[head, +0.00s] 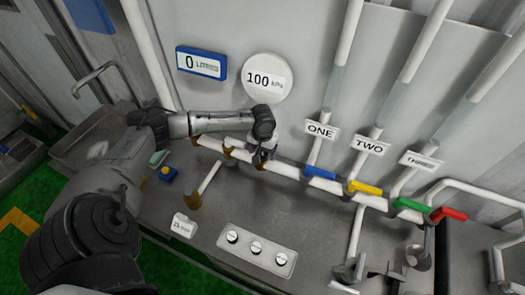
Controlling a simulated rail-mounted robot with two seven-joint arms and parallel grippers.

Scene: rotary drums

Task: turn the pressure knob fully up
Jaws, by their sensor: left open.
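A grey panel (228,252) on the bench front carries three round knobs: a left knob (231,237), a middle knob (255,247) and a right knob (281,259). Their markings are too small to read, so I cannot tell which one is for pressure. A round white gauge (264,79) on the wall reads 100 kPa. My left gripper (261,160) points down at the white horizontal pipe below the gauge, well above the knob panel in the picture. It is open; its fingers are small and dark, and I cannot tell whether they touch the pipe. My right gripper is not in view.
Blue (320,173), yellow (365,188), green (414,205) and red (449,214) handles line the pipe. Signs ONE, TWO and THREE hang above. A blue-framed display (201,63) reads 0. A blue block with a yellow button (168,173) sits left.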

